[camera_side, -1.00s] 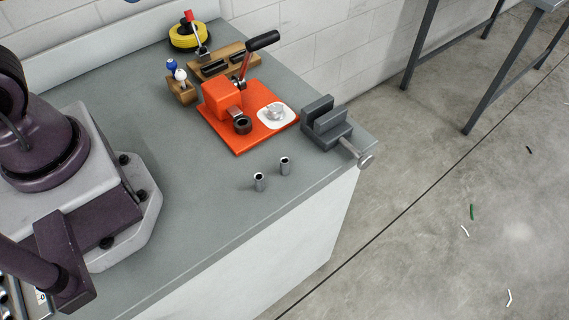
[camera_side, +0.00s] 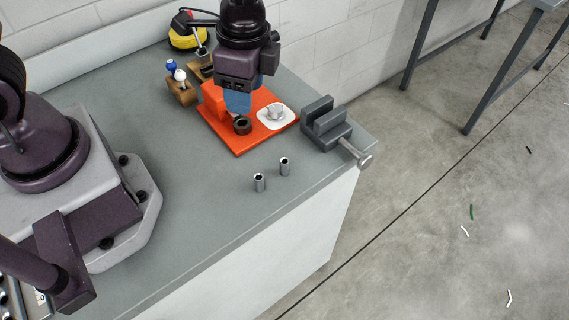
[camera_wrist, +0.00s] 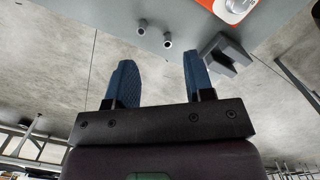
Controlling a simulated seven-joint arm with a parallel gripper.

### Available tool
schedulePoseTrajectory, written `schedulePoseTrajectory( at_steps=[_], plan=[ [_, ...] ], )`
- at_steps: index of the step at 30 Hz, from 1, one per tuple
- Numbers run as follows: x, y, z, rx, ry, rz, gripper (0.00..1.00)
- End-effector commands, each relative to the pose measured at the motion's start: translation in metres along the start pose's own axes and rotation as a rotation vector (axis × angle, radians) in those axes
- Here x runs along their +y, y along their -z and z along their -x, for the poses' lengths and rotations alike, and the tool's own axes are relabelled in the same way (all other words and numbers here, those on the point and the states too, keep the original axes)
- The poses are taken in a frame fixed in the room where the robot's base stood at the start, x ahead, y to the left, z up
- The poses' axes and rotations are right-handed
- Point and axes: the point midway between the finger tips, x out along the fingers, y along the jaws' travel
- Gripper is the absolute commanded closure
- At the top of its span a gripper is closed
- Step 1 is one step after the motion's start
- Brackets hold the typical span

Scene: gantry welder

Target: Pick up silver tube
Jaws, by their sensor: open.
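Two short silver tubes stand upright on the grey bench near its front edge in the side view, one silver tube on the left (camera_side: 259,183) and one on the right (camera_side: 284,167). They also show in the wrist view, one tube at the left (camera_wrist: 141,27) and one beside it (camera_wrist: 167,42). My gripper (camera_side: 238,103) hangs above the orange fixture, behind the tubes in the side view and apart from them. In the wrist view its two blue fingers (camera_wrist: 158,78) are spread with nothing between them.
An orange fixture (camera_side: 236,148) with a dark ring and a white pad sits behind the tubes. A grey vise (camera_side: 325,130) stands at the bench's right end. A wooden holder (camera_side: 182,92) and a yellow coil (camera_side: 184,40) are farther back. The bench (camera_side: 195,205) left of the tubes is clear.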

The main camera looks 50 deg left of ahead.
Motion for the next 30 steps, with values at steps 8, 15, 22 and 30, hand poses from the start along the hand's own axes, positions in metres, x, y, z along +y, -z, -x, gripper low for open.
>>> schedulePoseTrajectory(
  at_steps=[8,15,22,30],
  plan=[
    [0.004,0.059,-0.049,0.049,-0.011,-0.522,0.52],
    [-0.001,0.066,-0.052,0.075,0.024,-0.673,0.52],
    [0.000,0.068,-0.094,0.071,0.020,-0.674,0.52],
    [-0.001,0.071,-0.122,0.074,0.025,-0.672,0.52]
  ],
)
